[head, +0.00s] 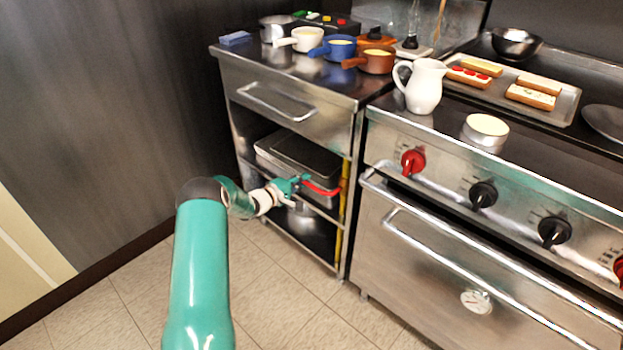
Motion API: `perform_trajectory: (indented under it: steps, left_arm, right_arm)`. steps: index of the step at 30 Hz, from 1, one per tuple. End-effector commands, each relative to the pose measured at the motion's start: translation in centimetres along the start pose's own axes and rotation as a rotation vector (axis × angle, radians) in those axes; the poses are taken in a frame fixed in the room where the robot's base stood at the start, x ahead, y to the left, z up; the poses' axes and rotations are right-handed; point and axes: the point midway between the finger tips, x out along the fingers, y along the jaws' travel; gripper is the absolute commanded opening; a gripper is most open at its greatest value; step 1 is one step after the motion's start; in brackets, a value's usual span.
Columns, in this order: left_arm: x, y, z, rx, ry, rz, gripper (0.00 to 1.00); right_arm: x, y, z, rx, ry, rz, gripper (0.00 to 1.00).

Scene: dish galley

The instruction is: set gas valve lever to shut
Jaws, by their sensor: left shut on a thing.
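The gas valve lever (324,190) is a red bar in front of the steel cabinet's open shelves. It lies roughly crosswise to an upright yellow gas pipe (345,215), with its right end at the pipe. My left gripper (301,183) is teal and comes in from the left. Its jaws are shut on the lever's left end and hide that tip. The valve body behind the lever is too small to make out. My right gripper is not in view.
A lidded steel pan (300,152) sits on the shelf behind my gripper. The oven front with knobs and a handle bar (480,265) stands close to the right of the pipe. A dark wall is at left. The tiled floor (270,290) in front is clear.

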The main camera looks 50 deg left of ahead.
Motion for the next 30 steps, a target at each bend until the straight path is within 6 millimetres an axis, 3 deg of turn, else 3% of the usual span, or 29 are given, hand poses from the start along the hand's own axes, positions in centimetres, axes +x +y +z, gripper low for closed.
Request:
perform_trajectory:
  steps: [10, 11, 15, 25, 30]
  left_arm:
    - [-0.3, -0.3, -0.6, -0.009, 0.016, -0.005, 0.00]
    - [-0.3, -0.3, -0.6, -0.009, 0.016, -0.005, 0.16]
    - [-0.3, -0.3, -0.6, -0.008, 0.013, -0.004, 0.39]
    - [-0.4, -0.1, -0.4, -0.006, 0.008, -0.002, 0.39]
    - [-1.6, -0.1, -0.4, -0.007, 0.009, -0.002, 0.39]
  right_arm:
    - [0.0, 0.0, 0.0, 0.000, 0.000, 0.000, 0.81]
    - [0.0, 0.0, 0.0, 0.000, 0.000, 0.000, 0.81]
    - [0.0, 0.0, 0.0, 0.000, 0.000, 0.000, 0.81]
    - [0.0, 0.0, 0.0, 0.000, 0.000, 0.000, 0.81]
    - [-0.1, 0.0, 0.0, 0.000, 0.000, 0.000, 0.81]
